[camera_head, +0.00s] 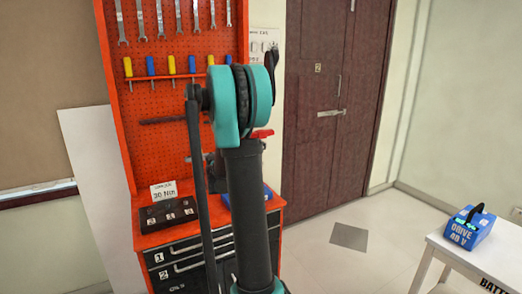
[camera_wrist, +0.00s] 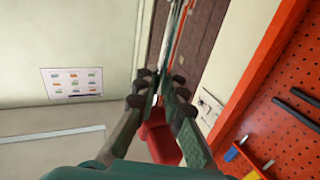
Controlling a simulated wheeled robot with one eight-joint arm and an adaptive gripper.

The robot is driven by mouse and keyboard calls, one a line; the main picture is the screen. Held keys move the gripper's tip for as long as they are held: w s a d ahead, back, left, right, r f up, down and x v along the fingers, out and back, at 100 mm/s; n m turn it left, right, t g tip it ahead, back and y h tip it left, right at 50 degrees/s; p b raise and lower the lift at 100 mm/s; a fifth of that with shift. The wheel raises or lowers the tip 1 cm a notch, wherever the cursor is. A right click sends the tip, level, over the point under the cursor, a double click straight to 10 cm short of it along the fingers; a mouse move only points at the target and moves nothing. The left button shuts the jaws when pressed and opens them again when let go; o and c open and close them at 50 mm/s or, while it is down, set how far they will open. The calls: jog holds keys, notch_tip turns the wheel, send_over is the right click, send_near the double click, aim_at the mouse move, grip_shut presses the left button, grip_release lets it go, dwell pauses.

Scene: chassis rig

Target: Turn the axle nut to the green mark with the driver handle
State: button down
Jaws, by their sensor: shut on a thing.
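In the wrist view my gripper (camera_wrist: 160,97) has its dark fingers around a red piece (camera_wrist: 160,142), which looks like the driver handle and shows between them. Thin dark and light lengths run up past the fingertips, and I cannot tell which part they belong to. In the head view my arm stands in the middle and hides most of my gripper. A small red piece (camera_head: 262,134) shows just behind the arm; I cannot tell whether it is the same handle. The axle nut and the green mark cannot be made out in either view.
An orange pegboard (camera_head: 160,95) with wrenches and screwdrivers stands above a drawer cabinet (camera_head: 185,262), left of and behind my arm. A dark case (camera_head: 167,213) with a torque card lies on it. A blue drive unit (camera_head: 470,230) sits on a white table (camera_head: 450,250) at right. Floor between is clear.

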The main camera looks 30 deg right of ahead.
jog(key=shift+w+r, duration=0.2)
jog(key=shift+r, duration=0.9)
